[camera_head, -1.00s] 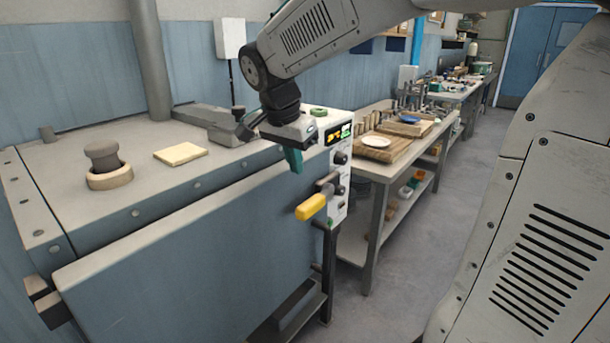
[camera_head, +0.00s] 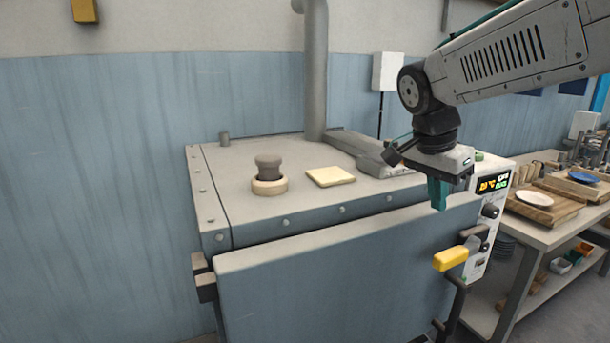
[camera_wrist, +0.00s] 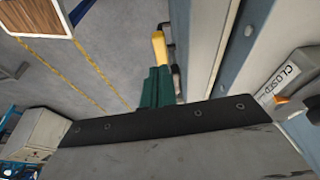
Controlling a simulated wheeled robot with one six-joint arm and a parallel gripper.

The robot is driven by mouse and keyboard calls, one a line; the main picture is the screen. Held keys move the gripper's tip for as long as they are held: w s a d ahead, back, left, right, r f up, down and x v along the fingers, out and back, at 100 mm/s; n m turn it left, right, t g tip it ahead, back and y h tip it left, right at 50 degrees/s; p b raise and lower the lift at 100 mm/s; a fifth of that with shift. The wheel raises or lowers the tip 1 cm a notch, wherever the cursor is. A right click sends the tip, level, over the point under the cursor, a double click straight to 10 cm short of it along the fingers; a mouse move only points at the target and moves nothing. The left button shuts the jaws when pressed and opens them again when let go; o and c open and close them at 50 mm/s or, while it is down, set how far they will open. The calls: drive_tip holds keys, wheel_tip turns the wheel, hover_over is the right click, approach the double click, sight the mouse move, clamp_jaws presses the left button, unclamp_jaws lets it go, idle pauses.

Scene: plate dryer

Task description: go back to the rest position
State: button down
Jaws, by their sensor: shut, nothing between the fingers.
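My gripper (camera_head: 438,194) hangs from my arm, fingers down, in front of the right end of the plate dryer (camera_head: 340,275). Its green fingers are shut and empty. They also show in the wrist view (camera_wrist: 157,88). The dryer's yellow handle (camera_head: 451,258) is below and slightly right of the fingertips in the head view, with a visible gap. The handle (camera_wrist: 159,50) lies beyond the fingertips in the wrist view. The dryer's front door appears closed, and a "CLOSED" label (camera_wrist: 285,78) shows in the wrist view.
On the dryer top are a round knob in a ring (camera_head: 269,176) and a pale square pad (camera_head: 330,177). A grey pipe (camera_head: 315,70) rises behind. A control panel (camera_head: 493,184) is on the dryer's right end. A workbench (camera_head: 548,236) with boards and a white plate (camera_head: 533,198) stands right.

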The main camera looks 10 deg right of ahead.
drive_tip(key=s+a+f+n+y, duration=0.1)
drive_tip(key=s+a+f+n, duration=0.1)
drive_tip(key=s+f+n, duration=0.2)
drive_tip(key=s+a+f+n+y, duration=0.2)
drive_tip(key=s+n, duration=0.7)
drive_tip(key=s, duration=0.9)
drive_tip(key=shift+f+n, duration=0.4)
drive_tip(key=shift+f, duration=0.45)
drive_tip(key=shift+a, duration=0.1)
